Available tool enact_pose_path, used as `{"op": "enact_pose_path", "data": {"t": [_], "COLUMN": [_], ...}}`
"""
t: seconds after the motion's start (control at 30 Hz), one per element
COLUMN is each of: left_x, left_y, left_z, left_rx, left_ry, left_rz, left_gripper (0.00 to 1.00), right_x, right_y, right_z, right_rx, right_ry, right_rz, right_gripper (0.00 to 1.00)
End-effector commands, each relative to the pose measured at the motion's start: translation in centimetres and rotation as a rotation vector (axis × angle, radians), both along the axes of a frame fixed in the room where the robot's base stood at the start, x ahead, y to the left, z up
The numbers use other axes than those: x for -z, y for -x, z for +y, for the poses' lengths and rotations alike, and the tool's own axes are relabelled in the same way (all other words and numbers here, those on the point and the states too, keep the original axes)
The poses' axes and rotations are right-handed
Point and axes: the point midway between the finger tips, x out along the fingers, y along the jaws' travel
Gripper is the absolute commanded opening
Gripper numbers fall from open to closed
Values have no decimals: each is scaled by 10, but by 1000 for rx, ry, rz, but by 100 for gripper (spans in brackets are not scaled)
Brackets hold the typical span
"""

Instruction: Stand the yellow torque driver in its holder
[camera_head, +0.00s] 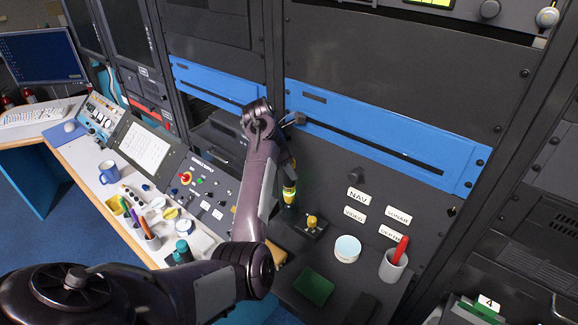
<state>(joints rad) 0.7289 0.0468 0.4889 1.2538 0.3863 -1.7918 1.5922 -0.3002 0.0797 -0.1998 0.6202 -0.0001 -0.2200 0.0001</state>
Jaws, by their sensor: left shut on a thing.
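My left arm reaches up from the bottom left and bends down over the console. Its gripper (288,174) is mostly behind the arm and is shut on the yellow torque driver (289,194). The driver shows as a small yellow and dark piece below the fingers, roughly upright. Its lower end is hard to make out against the dark panel, so I cannot tell whether it touches anything. A grey cup (391,268) with a red-handled thing in it stands to the right; I cannot tell whether it is the holder. My right gripper is not in view.
A round white-rimmed dish (347,248) and a green pad (314,287) lie nearby. A blue mug (108,172) and cups of pens are on the left desk. Tall dark racks rise behind.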

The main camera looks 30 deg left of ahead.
Motion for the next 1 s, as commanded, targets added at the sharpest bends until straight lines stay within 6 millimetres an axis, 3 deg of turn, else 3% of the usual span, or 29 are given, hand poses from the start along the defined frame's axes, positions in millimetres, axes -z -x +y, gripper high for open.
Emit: {"op": "enact_pose_path", "data": {"t": [0.4, 1.0], "left_x": [20, 28], "left_y": [0, 0], "left_z": [0, 0], "left_rx": [0, 0], "left_ry": [0, -1], "left_rz": [0, -1], "left_gripper": [0, 0], "right_x": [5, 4], "right_y": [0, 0], "right_z": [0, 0], "right_rx": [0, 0], "right_ry": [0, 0], "right_rz": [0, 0], "right_gripper": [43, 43]}}
